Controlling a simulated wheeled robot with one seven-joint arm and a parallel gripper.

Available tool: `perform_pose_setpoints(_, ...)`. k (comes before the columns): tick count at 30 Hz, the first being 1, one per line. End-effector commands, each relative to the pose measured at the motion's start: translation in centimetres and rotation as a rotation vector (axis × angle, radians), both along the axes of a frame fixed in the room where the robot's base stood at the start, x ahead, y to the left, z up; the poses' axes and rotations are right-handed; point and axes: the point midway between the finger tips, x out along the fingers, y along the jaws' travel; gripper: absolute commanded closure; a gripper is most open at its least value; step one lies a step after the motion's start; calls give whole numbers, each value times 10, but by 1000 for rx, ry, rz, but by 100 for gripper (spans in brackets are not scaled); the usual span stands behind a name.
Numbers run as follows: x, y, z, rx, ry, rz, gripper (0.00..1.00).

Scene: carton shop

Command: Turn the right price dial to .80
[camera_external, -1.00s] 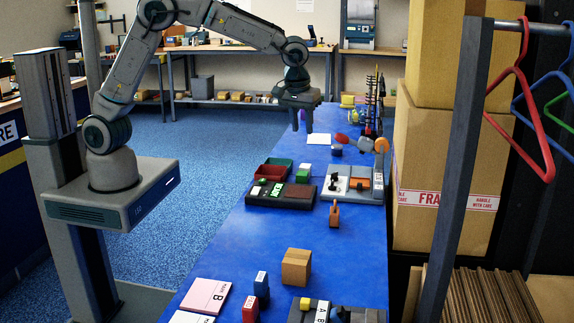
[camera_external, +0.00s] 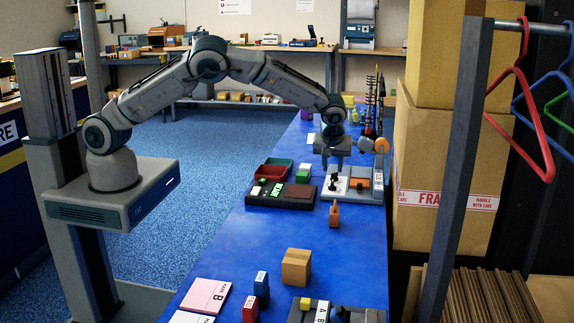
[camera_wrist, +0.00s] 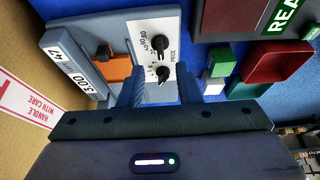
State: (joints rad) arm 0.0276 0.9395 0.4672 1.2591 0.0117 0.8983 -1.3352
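The white price panel (camera_wrist: 146,26) shows in the wrist view with two black dials. The upper dial (camera_wrist: 162,43) has small marks beside it that look like .40, .60 and .80. The lower dial (camera_wrist: 165,73) is nearer my gripper (camera_wrist: 157,70). The word PRICE runs along the panel's edge. I cannot read exactly where either pointer stands. My gripper is open and empty, its fingers spread on either side of the lower part of the panel. In the external view my gripper (camera_external: 336,172) is just above the panel (camera_external: 343,188), and the dials are partly hidden.
Green and red trays (camera_wrist: 285,60) and a dark READ-marked box (camera_wrist: 225,20) lie to the right. A large carton (camera_external: 440,170) stands at the table's right.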

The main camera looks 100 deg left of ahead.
Motion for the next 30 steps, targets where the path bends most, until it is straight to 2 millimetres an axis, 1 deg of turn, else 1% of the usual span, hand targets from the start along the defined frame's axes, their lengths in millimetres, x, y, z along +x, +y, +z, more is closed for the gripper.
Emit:
perform_pose_setpoints(1,-1,5,-10,-1,4,3,69)
perform_pose_setpoints(3,-1,10,-23,-1,4,2,69)
perform_pose_setpoints(6,-1,16,-38,-2,3,1,69)
perform_pose_setpoints(9,-1,21,-49,-1,2,1,69)
perform_pose_setpoints(15,0,25,-59,-1,0,0,69)
perform_pose_setpoints(22,0,25,-60,-1,0,0,69)
perform_pose_setpoints(23,0,25,-60,-1,0,0,72)
perform_pose_setpoints(24,0,25,-60,-1,0,0,83)
perform_pose_setpoints(26,0,25,-60,-1,0,-1,100)
perform_pose_setpoints(30,0,25,-60,-1,0,-1,100)
